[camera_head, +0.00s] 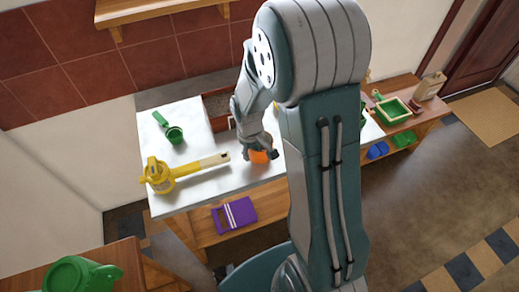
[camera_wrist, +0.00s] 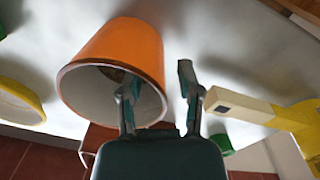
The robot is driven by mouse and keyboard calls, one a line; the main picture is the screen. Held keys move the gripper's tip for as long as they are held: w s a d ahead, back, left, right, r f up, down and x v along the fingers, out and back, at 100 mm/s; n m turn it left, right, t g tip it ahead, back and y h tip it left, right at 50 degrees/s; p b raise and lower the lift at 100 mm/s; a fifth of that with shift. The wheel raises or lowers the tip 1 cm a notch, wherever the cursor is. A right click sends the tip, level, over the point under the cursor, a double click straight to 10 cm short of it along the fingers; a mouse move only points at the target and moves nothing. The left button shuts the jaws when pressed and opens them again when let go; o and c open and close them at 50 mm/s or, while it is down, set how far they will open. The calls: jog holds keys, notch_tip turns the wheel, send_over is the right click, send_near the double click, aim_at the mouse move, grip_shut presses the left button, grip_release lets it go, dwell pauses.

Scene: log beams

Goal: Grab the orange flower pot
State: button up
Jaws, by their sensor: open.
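The orange flower pot (camera_head: 259,157) stands on the white tabletop, partly hidden by my gripper (camera_head: 262,148) in the head view. In the wrist view the pot (camera_wrist: 118,45) shows large at upper left, its pale open mouth facing the camera. My gripper (camera_wrist: 160,80) is open there. Its left finger overlaps the pot's mouth and appears to reach inside; its right finger is outside, to the right of the pot wall. The rim lies between the fingers, with a visible gap on the right finger's side.
A yellow tool (camera_head: 165,177) with a long handle lies left of the pot; its pale handle end (camera_wrist: 235,105) is close to my right finger in the wrist view. A green scoop (camera_head: 174,134) lies farther back. A brown planter box (camera_head: 217,104) sits behind.

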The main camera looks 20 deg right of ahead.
grip_shut()
